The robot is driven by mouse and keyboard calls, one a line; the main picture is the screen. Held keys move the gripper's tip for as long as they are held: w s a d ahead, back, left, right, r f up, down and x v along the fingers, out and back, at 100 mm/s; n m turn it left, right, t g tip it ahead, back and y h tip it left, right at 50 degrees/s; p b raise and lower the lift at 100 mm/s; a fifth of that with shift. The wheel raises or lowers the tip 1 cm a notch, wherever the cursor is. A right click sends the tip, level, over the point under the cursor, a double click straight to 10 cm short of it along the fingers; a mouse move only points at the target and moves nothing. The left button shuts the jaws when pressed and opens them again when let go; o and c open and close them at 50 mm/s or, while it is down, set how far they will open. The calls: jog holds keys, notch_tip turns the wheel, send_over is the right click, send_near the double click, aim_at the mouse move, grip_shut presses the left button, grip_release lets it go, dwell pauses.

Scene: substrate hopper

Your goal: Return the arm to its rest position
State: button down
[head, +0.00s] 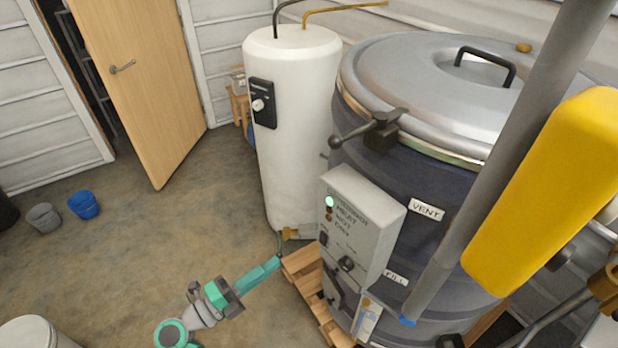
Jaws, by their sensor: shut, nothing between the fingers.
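My arm comes up from the bottom edge left of centre, grey with teal joints. My gripper (274,265) is at its end, with teal fingers pointing up and to the right. The fingers are shut and hold nothing. In the picture, the fingertips are close to the brass valve (291,233) at the foot of the white tank and to the corner of the wooden pallet (300,262). I cannot tell how far apart they are in depth. The base of my arm is out of view.
The white tank (292,130) and the dark lidded vessel (440,215) with a grey control box (362,215) stand right of my gripper. A grey pole (490,170) and yellow body (555,195) fill the right. Buckets (84,204) stand at left; open floor lies between.

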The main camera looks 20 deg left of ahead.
jog(key=shift+d, duration=0.1)
jog(key=s+d+r+n+t+y, duration=0.1)
jog(key=s+d+n+t+y, duration=0.1)
jog(key=s+d+n+t, duration=0.5)
jog(key=s+d+r+n+y, duration=0.2)
jog(key=d+n, duration=0.2)
jog(key=d, duration=0.6)
jog(key=s+d+f+n+g+y, duration=0.3)
jog(key=s+n, duration=0.3)
jog(key=s, duration=0.2)
jog(key=s+d+f+n+g+y, duration=0.3)
jog(key=s+f+n+g, duration=0.2)
jog(key=s+f+n, duration=0.1)
jog(key=shift+s+d+f+n, duration=0.2)
jog(key=shift+s+d+n, duration=0.15)
jog(key=shift+s+n, duration=0.5)
